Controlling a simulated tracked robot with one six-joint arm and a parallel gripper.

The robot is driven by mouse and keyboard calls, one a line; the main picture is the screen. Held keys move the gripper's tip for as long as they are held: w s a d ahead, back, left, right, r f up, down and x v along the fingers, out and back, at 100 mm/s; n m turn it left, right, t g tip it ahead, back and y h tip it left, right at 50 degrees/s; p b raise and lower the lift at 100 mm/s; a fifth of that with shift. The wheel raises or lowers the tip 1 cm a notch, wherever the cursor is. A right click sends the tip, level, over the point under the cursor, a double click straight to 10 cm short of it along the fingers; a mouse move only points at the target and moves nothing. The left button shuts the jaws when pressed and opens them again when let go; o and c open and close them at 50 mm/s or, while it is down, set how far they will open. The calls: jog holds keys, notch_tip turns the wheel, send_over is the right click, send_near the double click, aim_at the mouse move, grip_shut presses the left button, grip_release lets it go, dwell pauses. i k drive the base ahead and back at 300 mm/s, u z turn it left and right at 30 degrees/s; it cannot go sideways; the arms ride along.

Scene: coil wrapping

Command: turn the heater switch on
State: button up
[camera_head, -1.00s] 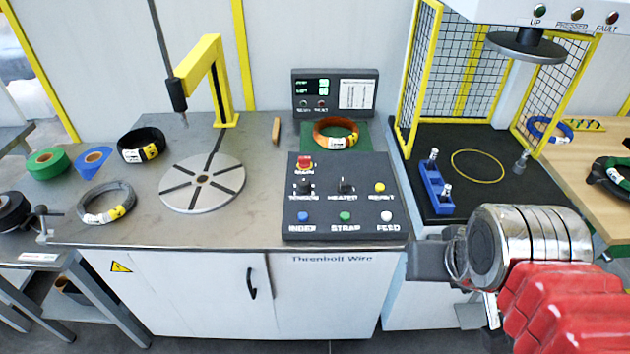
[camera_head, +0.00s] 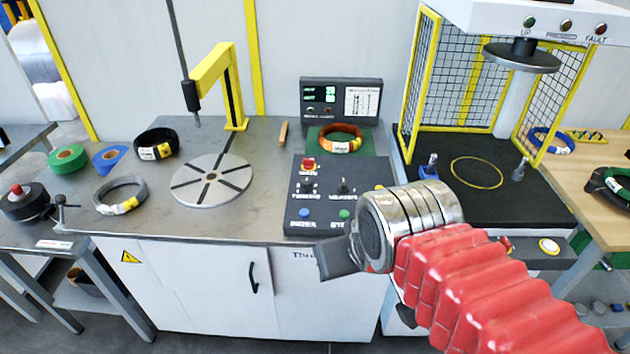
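The heater switch (camera_head: 343,187) is a small black knob on the dark control panel (camera_head: 296,226), in the panel's upper row, right of another black knob (camera_head: 306,188) and below a red button on a yellow base (camera_head: 309,164). My gripper (camera_head: 334,259) shows as a dark grey end on my silver wrist and red sleeved arm. My arm hides the panel's lower right corner. Whether the fingers are open does not show.
A round slotted turntable (camera_head: 212,180) and a yellow post (camera_head: 232,90) stand left of the panel. A copper coil (camera_head: 340,138) lies on a green mat behind it. A yellow mesh cage (camera_head: 465,85) with a press stands at the right. Bare bench (camera_head: 150,215) shows at left.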

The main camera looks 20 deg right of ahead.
aim_at(341, 188)
jog(key=u, duration=1.3)
jog(key=i, duration=0.95)
jog(key=u, duration=0.05)
